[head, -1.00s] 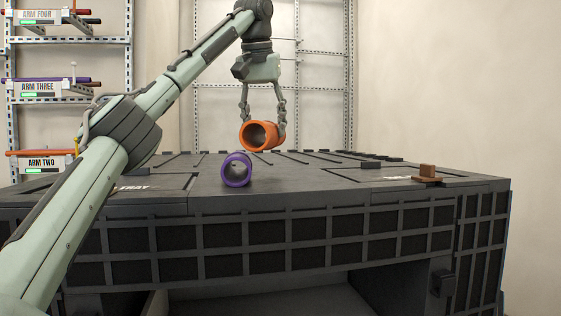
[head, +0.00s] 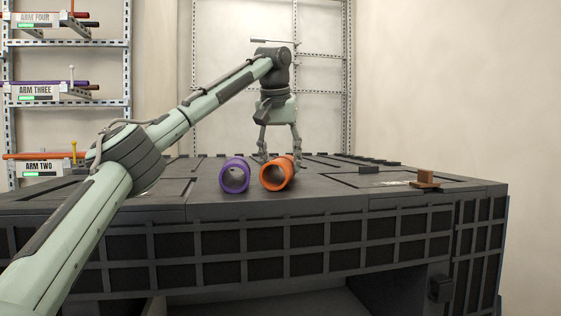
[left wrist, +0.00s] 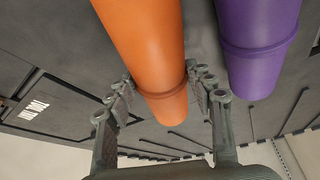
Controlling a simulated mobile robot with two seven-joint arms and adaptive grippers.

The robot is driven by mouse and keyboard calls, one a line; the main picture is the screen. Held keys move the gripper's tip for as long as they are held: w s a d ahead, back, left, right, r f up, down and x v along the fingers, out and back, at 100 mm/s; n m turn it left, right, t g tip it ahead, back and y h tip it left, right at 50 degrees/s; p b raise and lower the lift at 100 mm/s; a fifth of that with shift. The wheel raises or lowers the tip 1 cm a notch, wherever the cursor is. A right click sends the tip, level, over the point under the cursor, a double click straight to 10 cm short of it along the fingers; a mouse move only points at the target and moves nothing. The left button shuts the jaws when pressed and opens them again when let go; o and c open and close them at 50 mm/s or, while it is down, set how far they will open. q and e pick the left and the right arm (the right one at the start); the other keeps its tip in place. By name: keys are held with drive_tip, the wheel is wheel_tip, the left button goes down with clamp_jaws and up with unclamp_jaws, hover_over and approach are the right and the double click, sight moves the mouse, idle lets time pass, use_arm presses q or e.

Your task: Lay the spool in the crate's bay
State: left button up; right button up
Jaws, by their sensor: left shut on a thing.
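The orange spool (head: 285,165), a hollow flanged tube, is low at the top surface of the dark crate-like cart (head: 330,205), its open end facing me. My left gripper (head: 279,157) comes down from above and is shut on it, a finger on each side. In the left wrist view the orange spool (left wrist: 145,45) lies between the fingertips (left wrist: 165,85). A similar purple tube (head: 236,163) lies close on its left, roughly parallel, with a narrow gap. It also shows in the left wrist view (left wrist: 258,45). I cannot tell whether the orange spool touches the surface. My right gripper is not in view.
A shelf rack (head: 45,88) with labelled levels stands at the back left. The cart top's right front is mostly clear.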

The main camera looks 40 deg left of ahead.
use_arm(q)
drive_tip(key=o, duration=1.3)
drive_tip(key=shift+o, duration=0.2)
